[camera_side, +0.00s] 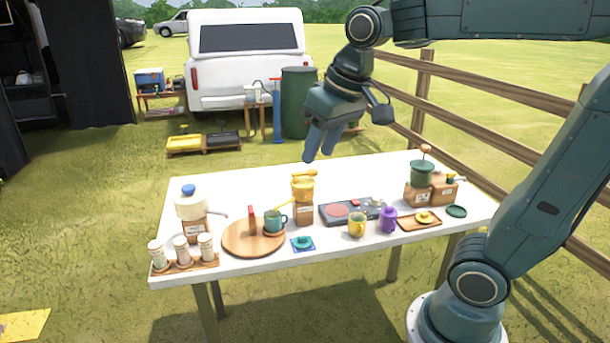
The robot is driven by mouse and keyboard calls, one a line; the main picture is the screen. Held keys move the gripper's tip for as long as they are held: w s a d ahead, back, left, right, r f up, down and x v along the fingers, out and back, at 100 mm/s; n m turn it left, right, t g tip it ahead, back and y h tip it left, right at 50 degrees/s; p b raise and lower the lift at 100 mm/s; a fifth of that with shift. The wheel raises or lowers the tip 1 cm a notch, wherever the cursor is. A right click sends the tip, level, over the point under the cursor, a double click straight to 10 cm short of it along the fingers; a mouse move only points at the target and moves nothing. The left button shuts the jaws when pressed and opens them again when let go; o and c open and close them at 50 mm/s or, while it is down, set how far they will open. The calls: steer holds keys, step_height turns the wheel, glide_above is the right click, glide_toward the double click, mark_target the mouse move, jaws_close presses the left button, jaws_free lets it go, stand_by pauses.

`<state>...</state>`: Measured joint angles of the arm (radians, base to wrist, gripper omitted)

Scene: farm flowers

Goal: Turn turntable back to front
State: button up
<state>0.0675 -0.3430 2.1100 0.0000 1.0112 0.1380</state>
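The turntable (244,243) is a round wooden disc lying on the white table, left of its middle. A narrow upright red-brown piece (252,221) stands on the turntable near its centre back. A teal mug (274,222) on a small round coaster stands at the turntable's right edge. My gripper (319,152) is in the air above the back of the table, behind and to the right of the turntable, fingers pointing down. Its fingers appear close together from this angle, and the gap between them is unclear. Nothing shows in them.
A yellow grinder (304,198) stands just right of the turntable. A cream grinder (192,212) and a jar rack (186,264) stand to its left. A blue coaster (302,243), yellow mug (357,225), purple mug (388,220) and stove (350,210) sit to the right.

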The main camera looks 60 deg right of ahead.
steer(key=w+d+m+g, duration=0.1)
steer(key=w+d+m, duration=0.15)
steer(key=w, duration=0.75)
steer(key=m+g, duration=0.3)
steer(key=m, duration=0.1)
glide_above(251, 208)
step_height(251, 208, down, 15)
steer(key=shift+f, duration=0.2)
step_height(251, 208, down, 14)
steer(key=shift+r, duration=0.25)
jaws_close()
